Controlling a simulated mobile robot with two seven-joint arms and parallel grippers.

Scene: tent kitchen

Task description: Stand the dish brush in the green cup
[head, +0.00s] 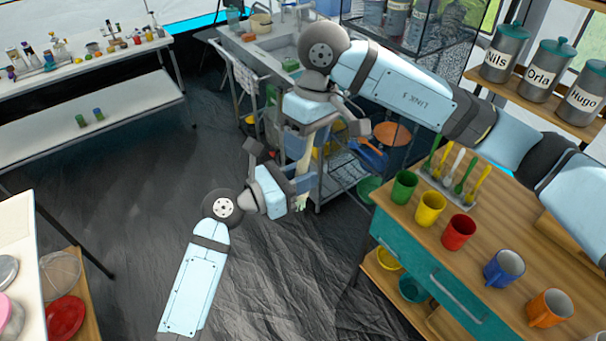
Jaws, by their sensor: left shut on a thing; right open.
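The green cup (404,187) stands upright on the wooden counter at right, first in a row of coloured cups. My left gripper (290,174) is the lower one, over the dark floor. It is shut on a slim, pale, upright thing, which looks like the dish brush (303,153); the fingers hide part of it. My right gripper (320,135) is just above, pointing down, open around or close beside the brush's upper part. I cannot tell if it touches. Both grippers are left of the green cup, apart from it.
Yellow (430,209), red (459,232), blue (504,268) and orange (550,307) cups line the counter (505,205). A rack of upright utensils (455,184) stands behind them. A wire cart (345,178) is behind the grippers. Labelled canisters (503,54) stand on a shelf.

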